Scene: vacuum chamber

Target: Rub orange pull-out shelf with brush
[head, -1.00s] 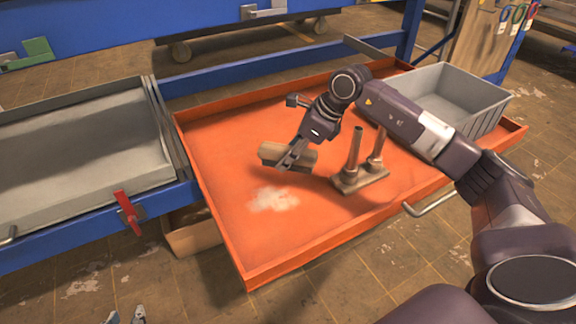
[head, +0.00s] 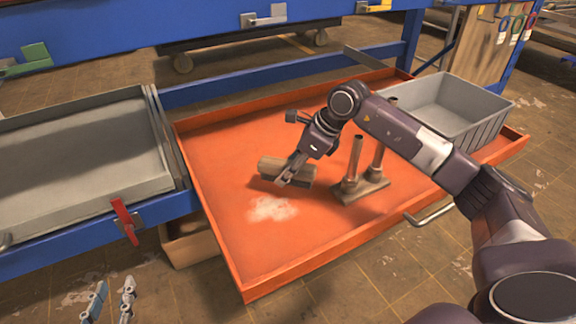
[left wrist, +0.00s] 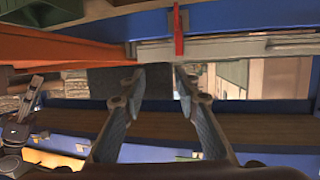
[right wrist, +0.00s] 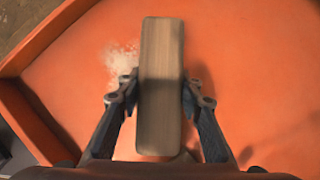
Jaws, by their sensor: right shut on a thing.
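The orange pull-out shelf (head: 225,150) is a shallow tray with a low rim, and it fills the right wrist view (right wrist: 245,60). A whitish patch (head: 271,209) lies on its surface and also shows in the right wrist view (right wrist: 119,62). My right gripper (head: 287,178) is shut on the brush (head: 275,168), a brown wooden block, just behind the patch in the head view. The brush (right wrist: 161,80) sits between both fingers in the right wrist view. I cannot tell whether its hidden underside touches the shelf. My left gripper (head: 110,302) is open and empty, low over the floor.
A brown stand with two posts (head: 358,188) is on the shelf, right of the brush. A grey bin (head: 475,125) occupies its right end. A grey tray (head: 85,155) and red latch (head: 125,218) are left. The shelf's left part is clear.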

